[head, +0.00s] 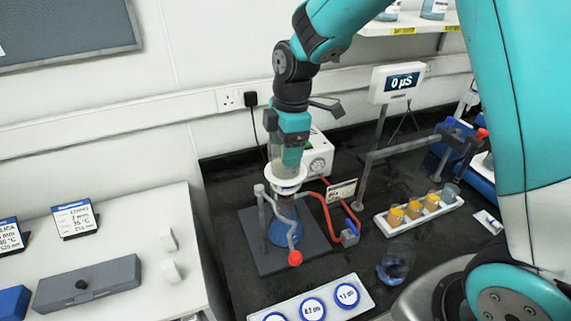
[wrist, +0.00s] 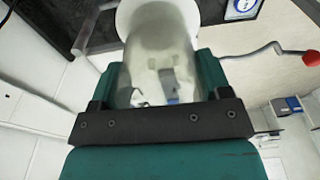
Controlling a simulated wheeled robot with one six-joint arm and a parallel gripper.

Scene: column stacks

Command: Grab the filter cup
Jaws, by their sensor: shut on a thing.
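The filter cup (head: 288,181) is a clear cup with a white lower part. In the head view it sits upright over the blue-tinted flask (head: 286,229) on a dark grey base plate (head: 262,257). My gripper (head: 291,152) comes down from above and is shut on the cup. In the wrist view the cup (wrist: 160,62) stands between the teal fingers of my gripper (wrist: 157,88), with its white part beyond them. Whether the cup touches the flask is hard to tell. A grey clamp with a red knob (head: 295,258) stands in front of the flask.
A white pump box (head: 318,156) stands close behind my gripper. A red hose (head: 318,198) runs to the right. A white rack of amber vials (head: 419,214), a beaker (head: 396,262) and a tray of round labelled discs (head: 312,308) stand nearby.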

